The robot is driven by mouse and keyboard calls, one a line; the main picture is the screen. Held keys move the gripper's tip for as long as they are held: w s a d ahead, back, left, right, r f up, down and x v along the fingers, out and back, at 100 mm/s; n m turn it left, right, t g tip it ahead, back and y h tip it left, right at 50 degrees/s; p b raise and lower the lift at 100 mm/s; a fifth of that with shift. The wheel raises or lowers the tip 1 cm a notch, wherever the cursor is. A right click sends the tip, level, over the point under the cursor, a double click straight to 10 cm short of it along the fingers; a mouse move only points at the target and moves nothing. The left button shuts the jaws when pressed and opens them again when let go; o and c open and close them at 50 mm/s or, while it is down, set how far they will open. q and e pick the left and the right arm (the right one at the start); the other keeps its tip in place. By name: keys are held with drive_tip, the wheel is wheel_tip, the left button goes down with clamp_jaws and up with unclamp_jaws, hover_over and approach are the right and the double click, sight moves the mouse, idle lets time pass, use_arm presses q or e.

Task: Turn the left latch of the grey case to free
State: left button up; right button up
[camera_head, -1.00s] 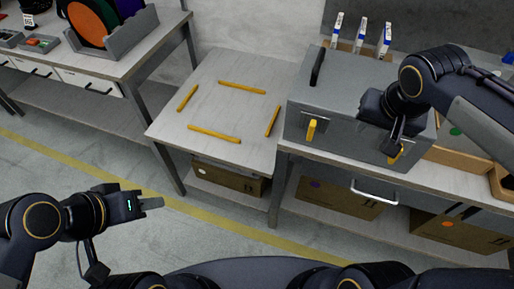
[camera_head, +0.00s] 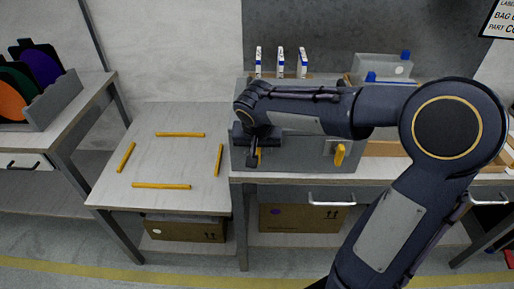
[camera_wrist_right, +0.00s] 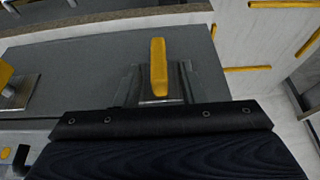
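The grey case (camera_head: 298,154) stands on the workbench, its front towards me. Its left latch (camera_head: 258,154) is a yellow handle, partly hidden by my right gripper (camera_head: 250,160); it also shows in the right wrist view (camera_wrist_right: 158,68). There the latch stands between the two grey fingers of my right gripper (camera_wrist_right: 160,92), which look spread to either side of it. I cannot tell whether they touch it. The right latch (camera_head: 339,154) is yellow and roughly upright, clear of the gripper. My left gripper is out of view.
A lower table (camera_head: 110,165) left of the case holds several yellow bars (camera_head: 162,186). Small white-and-blue bottles (camera_head: 280,62) stand behind the case. A clear bin (camera_head: 385,68) with blue parts is at the back right. Cardboard boxes (camera_head: 300,218) lie on the shelf below.

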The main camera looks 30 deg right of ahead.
clamp_jaws()
idle(0.5)
drive_tip(key=shift+w+a+f+n+g+h+b, duration=0.15)
drive_tip(key=shift+a+f+n+g+h, duration=0.55)
drive_tip(key=shift+h, duration=1.85)
drive_tip(key=shift+w+f+n+g+h+b, duration=0.25)
drive_tip(key=shift+n+g+h, duration=0.6)
drive_tip(key=shift+g+h, duration=1.2)
drive_tip(key=shift+w+a+f+n+g+h+p, duration=0.1)
drive_tip(key=shift+w+a+f+n+g+h, duration=0.4)
drive_tip(key=shift+h, duration=2.6)
drive_tip(key=shift+s+d+r+n, duration=0.2)
drive_tip(key=shift+s+n, duration=0.05)
unclamp_jaws()
